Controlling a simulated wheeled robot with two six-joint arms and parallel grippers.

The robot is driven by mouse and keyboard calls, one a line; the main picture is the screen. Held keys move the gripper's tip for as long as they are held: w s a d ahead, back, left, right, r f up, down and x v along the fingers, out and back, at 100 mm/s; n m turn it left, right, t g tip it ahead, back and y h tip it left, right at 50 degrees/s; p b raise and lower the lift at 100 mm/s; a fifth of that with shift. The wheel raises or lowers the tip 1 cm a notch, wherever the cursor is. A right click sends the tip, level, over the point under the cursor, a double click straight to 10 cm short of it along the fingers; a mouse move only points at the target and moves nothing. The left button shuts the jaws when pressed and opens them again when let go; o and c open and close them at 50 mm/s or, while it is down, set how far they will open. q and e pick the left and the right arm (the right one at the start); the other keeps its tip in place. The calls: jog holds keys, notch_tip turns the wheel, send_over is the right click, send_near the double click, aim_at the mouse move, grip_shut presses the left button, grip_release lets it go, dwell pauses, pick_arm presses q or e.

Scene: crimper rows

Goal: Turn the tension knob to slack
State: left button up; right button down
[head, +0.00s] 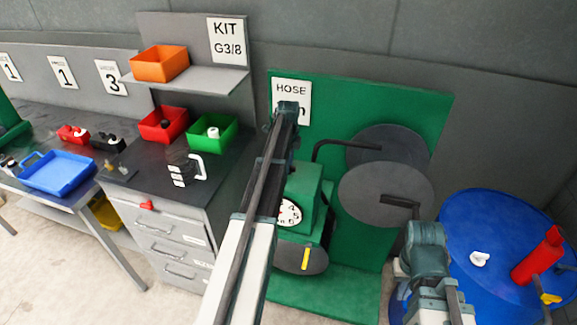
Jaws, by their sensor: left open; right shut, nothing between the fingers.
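A green tension machine (302,187) stands at the green panel, partly hidden behind my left arm. Its white dial (289,212) with black marks faces the front. Below it is a dark round disc with a yellow bar (305,258), which looks like the tension knob; the bar is near upright. My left gripper (287,108) is at the far end of the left arm, above the machine and apart from the knob; it is open, its fingers hardly visible. My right gripper (424,238) is right of the machine, shut and empty, its fingers largely hidden.
Two grey discs (386,180) on dark rods stand beside the machine. A blue round table (480,215) at right holds a red cylinder (538,255). A drawer cabinet (178,243) at left carries red (163,124) and green (213,132) bins. A blue tray (58,173) is further left.

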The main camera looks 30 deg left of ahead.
pick_arm(q)
grip_shut()
